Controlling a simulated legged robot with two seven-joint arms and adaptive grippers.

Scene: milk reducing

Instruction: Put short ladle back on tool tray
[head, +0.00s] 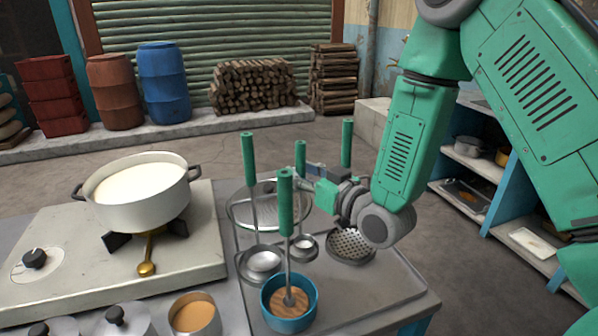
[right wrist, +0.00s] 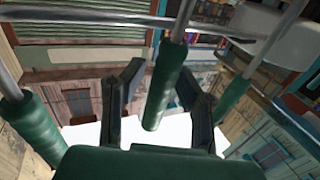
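The short ladle (head: 300,157) stands upright, its green handle up and its small round bowl (head: 302,246) down at the tool tray (head: 375,286). My right gripper (head: 306,172) is at the handle's height, reaching in from the right. In the right wrist view, my gripper's two fingers (right wrist: 158,75) are spread, with a green handle (right wrist: 160,92) between them and gaps visible on both sides. I cannot tell whether the handle is within the fingers' depth. My left gripper is out of view.
Other upright green-handled tools crowd close: a larger ladle (head: 248,160), a skimmer (head: 350,245) and one in a blue pot (head: 288,308). A round metal lid or pan (head: 235,208) lies behind. A milk pot (head: 137,205) sits on the stove at left. The tray's front right is bare.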

